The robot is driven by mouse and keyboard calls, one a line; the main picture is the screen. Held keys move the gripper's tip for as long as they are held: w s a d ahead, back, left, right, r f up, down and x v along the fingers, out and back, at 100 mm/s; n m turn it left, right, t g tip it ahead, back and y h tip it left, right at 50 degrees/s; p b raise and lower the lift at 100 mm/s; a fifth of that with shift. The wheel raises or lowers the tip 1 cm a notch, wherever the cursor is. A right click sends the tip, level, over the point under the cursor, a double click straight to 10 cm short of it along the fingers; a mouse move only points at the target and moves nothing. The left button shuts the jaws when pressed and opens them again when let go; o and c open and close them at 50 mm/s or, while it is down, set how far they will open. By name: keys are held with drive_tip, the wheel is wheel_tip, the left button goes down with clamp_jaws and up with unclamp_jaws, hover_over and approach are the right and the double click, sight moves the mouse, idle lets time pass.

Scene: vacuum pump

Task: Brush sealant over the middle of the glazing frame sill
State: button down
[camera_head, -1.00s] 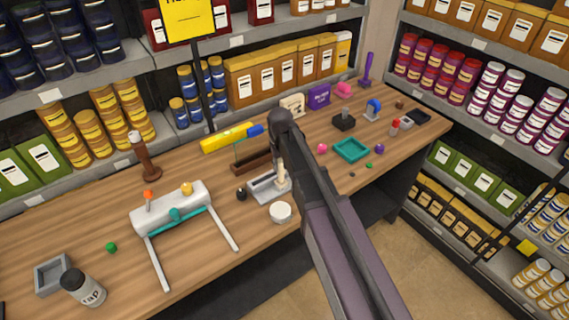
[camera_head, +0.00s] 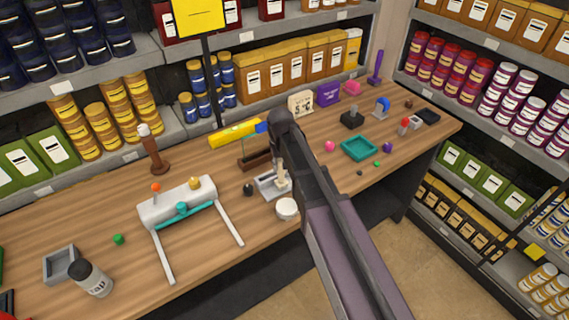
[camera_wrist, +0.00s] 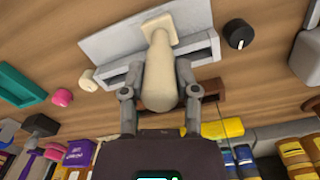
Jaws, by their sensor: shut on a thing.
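My gripper (camera_wrist: 158,82) is shut on a cream brush (camera_wrist: 158,70), with one finger on each side of its handle. The brush's wide, squarish end is over the middle of the pale grey glazing frame (camera_wrist: 105,40); I cannot tell whether it touches. In the head view, the frame (camera_head: 265,184) lies on the bench with the cream brush (camera_head: 283,180) standing over it. My arm hides the fingers and part of the frame there.
A black knob (camera_head: 248,190) and a white round tub (camera_head: 287,208) stand near the frame. A brown block (camera_wrist: 160,98) lies behind it. A teal tray (camera_head: 359,148) is at right.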

drive_tip(key=shift+s+a, duration=0.45)
drive_tip(key=shift+a, duration=0.15)
drive_tip(key=shift+s+a, duration=0.1)
drive_tip(key=shift+s+a, duration=0.9)
drive_tip(key=shift+a, duration=0.3)
drive_tip(key=shift+d, duration=0.15)
drive_tip(key=shift+w+d, duration=1)
drive_tip(key=shift+d, duration=0.15)
drive_tip(key=shift+w+d, duration=0.5)
drive_tip(key=shift+d, duration=0.15)
drive_tip(key=shift+w+d, duration=0.45)
drive_tip(key=shift+d, duration=0.2)
drive_tip(key=shift+d, duration=0.1)
